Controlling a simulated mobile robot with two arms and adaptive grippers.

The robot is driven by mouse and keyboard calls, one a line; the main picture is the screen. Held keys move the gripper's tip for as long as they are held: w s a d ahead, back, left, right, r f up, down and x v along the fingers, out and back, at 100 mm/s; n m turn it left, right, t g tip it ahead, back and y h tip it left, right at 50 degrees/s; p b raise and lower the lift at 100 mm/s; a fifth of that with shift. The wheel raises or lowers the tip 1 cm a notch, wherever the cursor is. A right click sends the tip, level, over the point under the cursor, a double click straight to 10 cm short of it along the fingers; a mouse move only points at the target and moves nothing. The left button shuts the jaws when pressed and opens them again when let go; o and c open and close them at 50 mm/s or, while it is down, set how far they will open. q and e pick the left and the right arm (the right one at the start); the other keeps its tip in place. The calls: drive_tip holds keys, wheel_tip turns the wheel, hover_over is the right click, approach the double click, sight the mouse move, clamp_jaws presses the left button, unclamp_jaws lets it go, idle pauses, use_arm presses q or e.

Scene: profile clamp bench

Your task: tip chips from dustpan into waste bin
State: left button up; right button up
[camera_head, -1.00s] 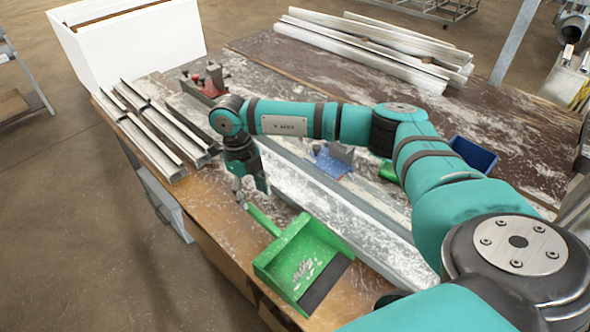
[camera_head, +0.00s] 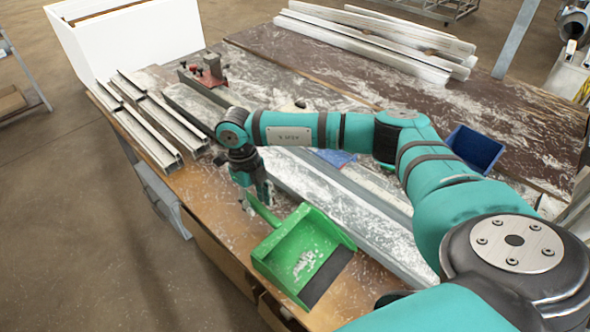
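A green dustpan (camera_head: 325,238) with pale chips (camera_head: 304,263) in it lies on the bench near its front edge. Its dark lip faces the lower right, and its green handle (camera_head: 264,213) points to the upper left. My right gripper (camera_head: 248,203) points down at the handle's far end. Its fingertips are small and partly merge with the handle, so I cannot tell whether they are closed on it. A large white open-topped bin (camera_head: 135,50) stands beyond the bench at the upper left. My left gripper is not in view.
Metal profiles (camera_head: 150,130) lie along the bench's left edge. A red clamp (camera_head: 211,70) stands behind my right gripper. A long profile (camera_head: 345,212) runs beside the dustpan. A small blue box (camera_head: 474,149) sits at right, and pale profiles (camera_head: 375,40) lie at the back.

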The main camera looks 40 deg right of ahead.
clamp_jaws()
drive_tip(key=shift+r, duration=0.1)
wheel_tip(320, 180, up, 12)
drive_tip(key=p, duration=0.7)
idle(0.4)
